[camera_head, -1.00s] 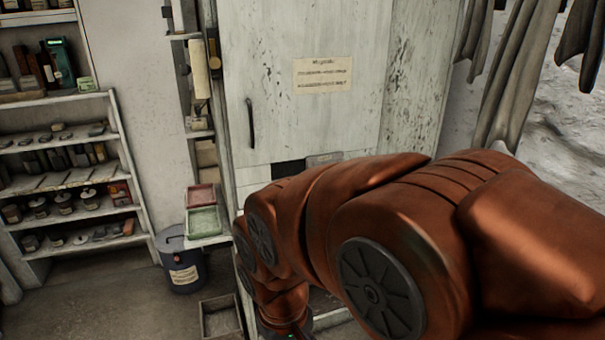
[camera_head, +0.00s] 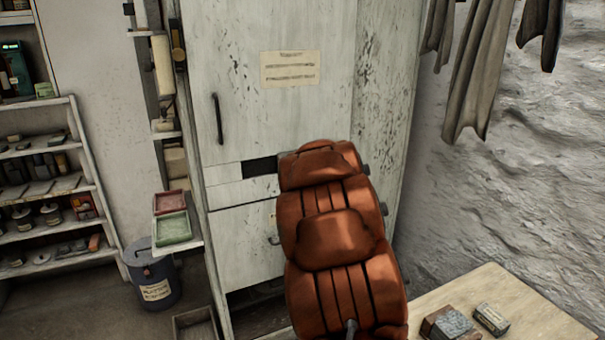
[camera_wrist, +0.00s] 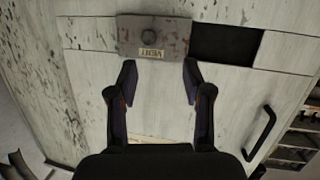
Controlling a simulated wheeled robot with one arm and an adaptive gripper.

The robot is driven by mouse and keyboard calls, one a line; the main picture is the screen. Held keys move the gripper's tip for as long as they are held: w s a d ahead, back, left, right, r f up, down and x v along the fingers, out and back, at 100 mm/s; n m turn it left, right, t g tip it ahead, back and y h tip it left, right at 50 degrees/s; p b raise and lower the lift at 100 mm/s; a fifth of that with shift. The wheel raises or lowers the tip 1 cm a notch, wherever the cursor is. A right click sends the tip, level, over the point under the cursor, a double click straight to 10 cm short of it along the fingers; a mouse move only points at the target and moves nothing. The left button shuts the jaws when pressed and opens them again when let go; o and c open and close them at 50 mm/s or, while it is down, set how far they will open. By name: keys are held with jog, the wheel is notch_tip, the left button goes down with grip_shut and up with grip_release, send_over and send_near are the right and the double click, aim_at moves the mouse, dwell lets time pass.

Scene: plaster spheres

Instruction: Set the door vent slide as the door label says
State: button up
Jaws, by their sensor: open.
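The vent slide (camera_wrist: 135,40) is a worn grey plate with a round knob and a small tag whose upside-down word I cannot read surely. It shows in the wrist view, left of the dark vent opening (camera_wrist: 225,45). In the head view that opening (camera_head: 259,168) is left of my arm, which hides most of the slide. The paper door label (camera_head: 290,68) is on the pale door (camera_head: 245,120); its writing is too small to read. My gripper (camera_wrist: 159,75) is open, its fingertips spread near the slide's edge, with nothing between them. Contact cannot be told.
A dark door handle (camera_head: 217,118) is on the door's left side. Red and green trays (camera_head: 174,228) sit on a ledge left of the cabinet, above a blue bin (camera_head: 152,275). A table (camera_head: 530,315) with small boxes is at the lower right. Cloths (camera_head: 480,75) hang at the upper right.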

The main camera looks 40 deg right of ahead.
jog(key=w+d+f+n+t+y, duration=0.1)
jog(key=w+d+f+t+y, duration=0.1)
jog(key=w+d+t, duration=0.2)
jog(key=w+d, duration=0.3)
jog(key=w, duration=0.1)
jog(key=shift+d, duration=0.3)
dwell(0.5)
jog(key=shift+w, duration=0.1)
jog(key=shift+f, duration=0.1)
grip_shut()
dwell(0.4)
